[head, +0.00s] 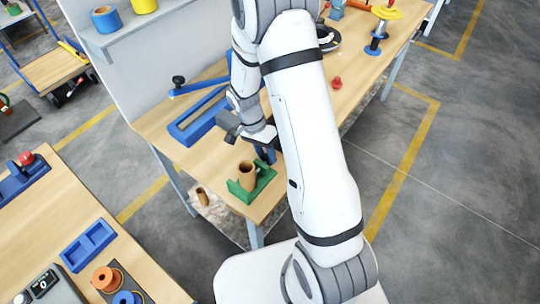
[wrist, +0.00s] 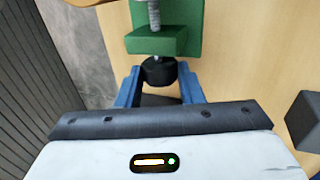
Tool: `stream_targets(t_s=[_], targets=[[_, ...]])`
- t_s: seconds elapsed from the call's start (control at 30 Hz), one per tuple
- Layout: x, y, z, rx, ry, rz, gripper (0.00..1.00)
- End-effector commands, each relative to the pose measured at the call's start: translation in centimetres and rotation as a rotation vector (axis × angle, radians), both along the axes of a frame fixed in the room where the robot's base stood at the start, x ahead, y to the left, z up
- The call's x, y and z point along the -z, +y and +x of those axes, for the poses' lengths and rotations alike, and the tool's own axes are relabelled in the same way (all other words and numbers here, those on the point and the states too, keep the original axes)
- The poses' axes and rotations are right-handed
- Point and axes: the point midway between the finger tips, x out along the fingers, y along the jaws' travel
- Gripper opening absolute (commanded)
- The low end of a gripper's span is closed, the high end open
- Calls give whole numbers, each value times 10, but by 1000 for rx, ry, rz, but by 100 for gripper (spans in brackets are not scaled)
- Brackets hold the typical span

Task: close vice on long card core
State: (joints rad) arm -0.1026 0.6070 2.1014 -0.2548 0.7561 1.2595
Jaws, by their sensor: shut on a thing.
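The green vice (head: 262,184) stands near the front edge of the workbench. The brown long card core (head: 247,175) stands upright in it, its open top showing. Whether the jaws touch the core cannot be told. In the wrist view, the vice (wrist: 190,28) shows with its grey screw (wrist: 154,14) running through a green block. A black knob (wrist: 157,72) sits at the screw's near end. My gripper (wrist: 160,80) has its two blue fingers on either side of the knob, shut on it. In the head view, my gripper (head: 266,153) is just behind the vice, partly hidden by my arm.
A blue tray (head: 200,122) and a blue lever tool (head: 195,88) lie on the bench behind. A red knob-like piece (head: 337,83) is to the right. A second table (head: 55,215) with a blue tray and spools is at lower left, across a floor gap.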

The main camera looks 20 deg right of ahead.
Motion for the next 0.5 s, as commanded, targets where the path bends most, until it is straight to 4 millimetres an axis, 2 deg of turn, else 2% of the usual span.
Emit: stream_targets(t_s=[0.03, 0.07, 0.2, 0.5], targets=[[0, 0, 1, 0, -3, 1, 19], [0, 0, 1, 0, -3, 1, 35], [0, 0, 1, 0, -3, 1, 45], [2, -1, -1, 3, -36, 27, 45]])
